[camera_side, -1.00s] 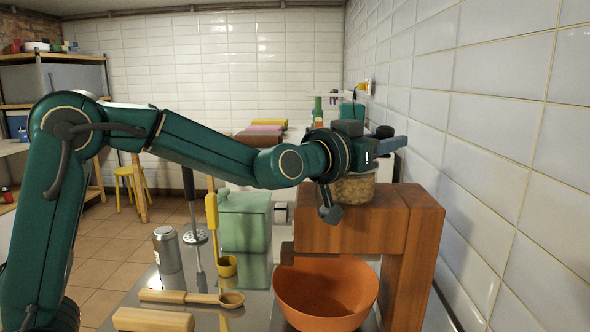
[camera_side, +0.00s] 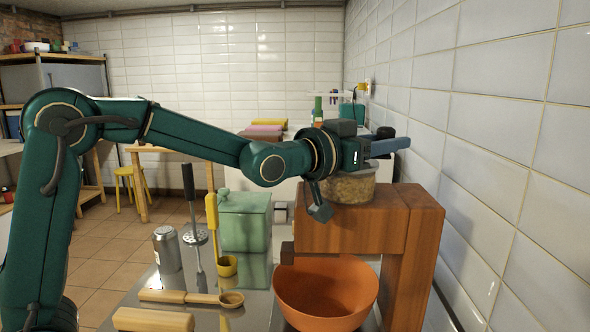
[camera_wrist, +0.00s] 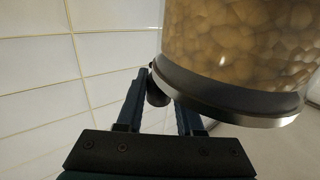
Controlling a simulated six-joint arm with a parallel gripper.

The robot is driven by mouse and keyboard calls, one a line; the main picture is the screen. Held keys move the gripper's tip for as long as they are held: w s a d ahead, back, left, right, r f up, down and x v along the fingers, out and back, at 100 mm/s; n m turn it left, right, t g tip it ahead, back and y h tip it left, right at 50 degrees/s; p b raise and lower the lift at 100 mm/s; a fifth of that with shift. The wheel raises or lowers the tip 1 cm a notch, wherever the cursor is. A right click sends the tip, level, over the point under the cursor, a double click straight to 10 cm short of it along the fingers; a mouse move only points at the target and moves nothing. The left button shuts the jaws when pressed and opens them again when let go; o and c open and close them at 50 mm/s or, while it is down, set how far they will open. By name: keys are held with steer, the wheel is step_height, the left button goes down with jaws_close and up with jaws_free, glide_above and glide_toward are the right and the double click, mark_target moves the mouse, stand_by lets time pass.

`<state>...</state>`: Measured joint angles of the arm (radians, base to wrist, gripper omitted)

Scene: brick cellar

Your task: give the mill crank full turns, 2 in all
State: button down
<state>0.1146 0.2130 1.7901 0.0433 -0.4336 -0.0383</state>
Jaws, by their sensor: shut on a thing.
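The mill is a wooden stand (camera_side: 421,240) with a clear hopper (camera_side: 350,188) of pale round grains on top. The hopper (camera_wrist: 240,45) fills the upper right of the wrist view, with a dark and metal rim. My gripper (camera_side: 390,144) is beside the hopper, its blue fingers pointing right toward the wall. In the wrist view my gripper (camera_wrist: 160,103) has its fingers on either side of a dark knob (camera_wrist: 158,92), the crank's handle, and is shut on it. The crank's arm is mostly hidden.
An orange bowl (camera_side: 325,308) stands under the mill's front. The tiled wall (camera_side: 500,150) is close on the right.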

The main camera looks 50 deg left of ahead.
steer(key=shift+r, duration=0.1)
steer(key=c, duration=0.5)
jaws_free()
steer(key=shift+c, duration=0.2)
steer(key=shift+s+a, duration=0.1)
steer(key=shift+s+a, duration=0.15)
steer(key=shift+s, duration=1.1)
steer(key=shift+s+a, duration=0.15)
steer(key=shift+s, duration=1.05)
